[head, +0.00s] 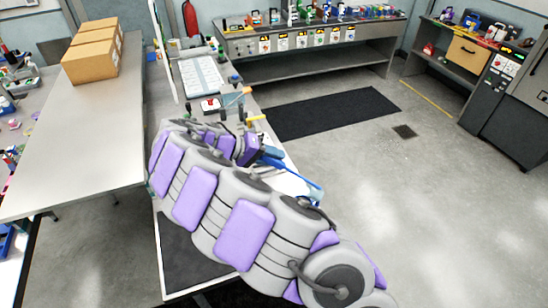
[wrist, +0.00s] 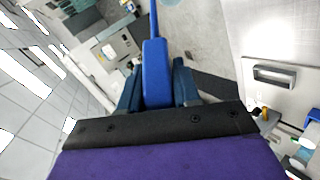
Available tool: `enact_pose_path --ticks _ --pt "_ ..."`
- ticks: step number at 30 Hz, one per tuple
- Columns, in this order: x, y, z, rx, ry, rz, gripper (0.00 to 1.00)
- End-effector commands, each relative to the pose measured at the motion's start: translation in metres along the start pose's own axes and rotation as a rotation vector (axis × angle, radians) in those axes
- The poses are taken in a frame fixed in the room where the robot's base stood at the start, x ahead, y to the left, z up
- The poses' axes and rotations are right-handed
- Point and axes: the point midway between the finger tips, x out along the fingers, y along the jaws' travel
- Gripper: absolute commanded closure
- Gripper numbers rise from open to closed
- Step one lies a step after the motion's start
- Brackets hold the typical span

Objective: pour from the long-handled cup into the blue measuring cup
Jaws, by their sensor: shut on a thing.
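My gripper (wrist: 158,88) is shut on the broad blue handle of the long-handled cup (wrist: 155,70), which lies between the two dark fingers in the wrist view. The handle narrows and runs out of the top of that view, so its cup end is not seen there. In the head view my gripper is mostly hidden behind my arm, and a blue handle (head: 285,168) slants down to the right. A clear, blue-edged piece (head: 315,193) shows at its lower end, partly behind my arm. I cannot tell whether this is the cup's bowl or the blue measuring cup.
My arm covers much of the narrow bench. A red-and-white item (head: 210,104), a tilted clear piece (head: 237,98) and a white tray (head: 201,75) lie farther back on it. Cardboard boxes (head: 92,50) stand on the left table (head: 80,130).

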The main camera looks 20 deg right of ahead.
Motion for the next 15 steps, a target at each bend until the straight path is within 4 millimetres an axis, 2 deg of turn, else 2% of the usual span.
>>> enact_pose_path --ticks 15 --pt "0.000 -0.025 0.001 -0.036 0.002 0.090 1.00"
